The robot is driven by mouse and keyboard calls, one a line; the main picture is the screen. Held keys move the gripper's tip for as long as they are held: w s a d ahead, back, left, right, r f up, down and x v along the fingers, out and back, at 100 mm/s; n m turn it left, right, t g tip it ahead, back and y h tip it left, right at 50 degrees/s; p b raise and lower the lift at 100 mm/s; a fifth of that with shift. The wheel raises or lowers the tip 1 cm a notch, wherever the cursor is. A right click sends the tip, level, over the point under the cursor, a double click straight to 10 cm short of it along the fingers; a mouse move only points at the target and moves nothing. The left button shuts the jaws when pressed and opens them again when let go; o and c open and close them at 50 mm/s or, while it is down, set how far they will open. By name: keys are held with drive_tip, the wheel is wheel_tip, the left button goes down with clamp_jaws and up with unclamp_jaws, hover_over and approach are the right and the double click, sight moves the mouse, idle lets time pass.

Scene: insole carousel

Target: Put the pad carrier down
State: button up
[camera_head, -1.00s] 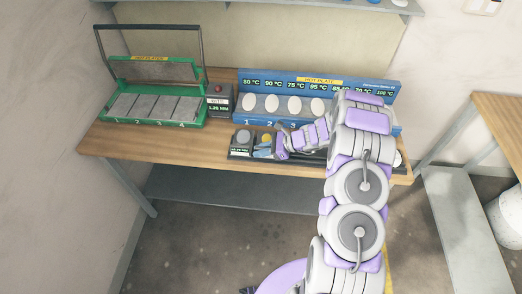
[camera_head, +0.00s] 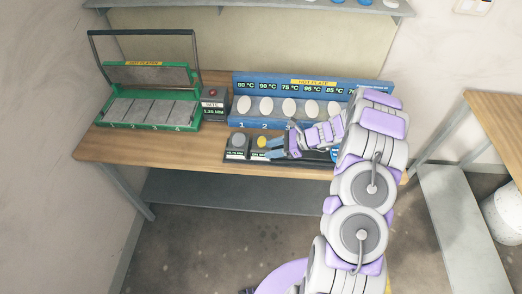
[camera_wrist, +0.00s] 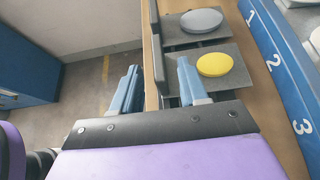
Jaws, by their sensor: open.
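The pad carrier, a dark plate (camera_wrist: 222,80) with a yellow oval pad (camera_wrist: 228,64), rests on the bench at the front of the blue hot plate. Its yellow pad also shows in the head view (camera_head: 262,141). A second dark carrier (camera_wrist: 176,38) with a grey oval pad (camera_wrist: 201,20) sits beside it. My gripper (camera_head: 272,149) is open at the yellow-pad carrier's front edge. In the wrist view its blue fingers (camera_wrist: 158,68) stand apart, with the carrier's dark upright front plate between them. Whether a finger touches it, I cannot tell.
The blue hot plate (camera_head: 243,122) with several white oval pads stands behind the carriers. The wooden bench (camera_head: 170,145) is clear at front left. My arm hides the right end.

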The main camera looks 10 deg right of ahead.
drive_tip(key=v, duration=0.5)
drive_tip(key=shift+w+f, duration=0.1)
drive_tip(key=shift+d+r+p, duration=0.15)
drive_tip(key=shift+r+p, duration=0.15)
drive_tip(key=s+a+r+n+g+h, duration=0.2)
drive_tip(key=s+a+r+n+g, duration=0.1)
drive_tip(key=s+a+r+n, duration=0.5)
drive_tip(key=s+a+r+n+g+h, duration=0.25)
drive_tip(key=s+a+r+n, duration=0.2)
drive_tip(key=s+r, duration=0.45)
drive_tip(key=s+d+r+n+h, duration=0.1)
drive_tip(key=s+r+n+h, duration=0.1)
drive_tip(key=s, duration=0.5)
drive_tip(key=s+d+r+n+h, duration=0.1)
drive_tip(key=s+n, duration=0.3)
drive_tip(key=s, duration=0.4)
drive_tip(key=s+d+r+n+h, duration=0.1)
drive_tip(key=s+r+n+h, duration=0.1)
drive_tip(key=s, duration=0.5)
drive_tip(key=shift+s+d+r+n+h, duration=0.25)
drive_tip(key=shift+n+h, duration=0.3)
drive_tip(key=shift+h, duration=0.5)
drive_tip(key=shift+a+f+b, duration=0.1)
drive_tip(key=shift+f+b, duration=1.05)
